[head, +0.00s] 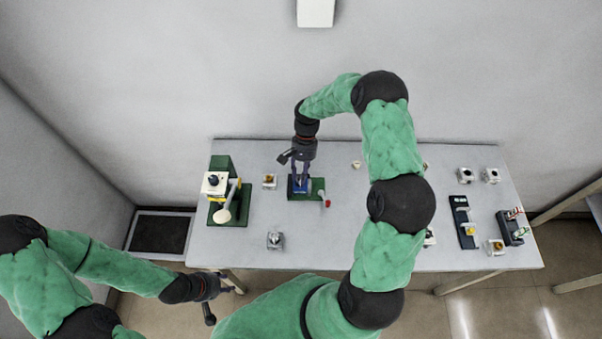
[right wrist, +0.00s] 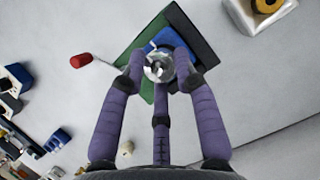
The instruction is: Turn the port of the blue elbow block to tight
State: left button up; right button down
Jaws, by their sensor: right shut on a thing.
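The blue elbow block (head: 292,190) sits on a green base plate (head: 313,184) left of the table's middle. In the right wrist view the blue block (right wrist: 166,40) is mostly covered by fingers. Its silver port (right wrist: 158,70) faces the camera. My right gripper (head: 299,183) reaches down over the block; its three purple fingers (right wrist: 158,78) are shut around the port. The port's exact angle and any tightness mark cannot be read. My left gripper (head: 226,291) is low at the left, off the table's front edge, apart from the block; its finger opening is too small to tell.
A red-tipped lever (head: 326,203) sticks out from the green plate. Small blocks (head: 269,181) (head: 275,240) lie nearby. Dark racks (head: 462,222) stand at right. The grey table (head: 340,245) has bare room in front.

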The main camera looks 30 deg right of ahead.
jog(key=shift+m, duration=0.4)
jog(key=c, duration=1)
grip_release()
jog(key=shift+w, duration=0.1)
jog(key=shift+a, duration=0.1)
jog(key=shift+r, duration=0.15)
jog(key=v, duration=1.1)
jog(key=shift+d+r, duration=0.2)
jog(key=shift+r, duration=0.15)
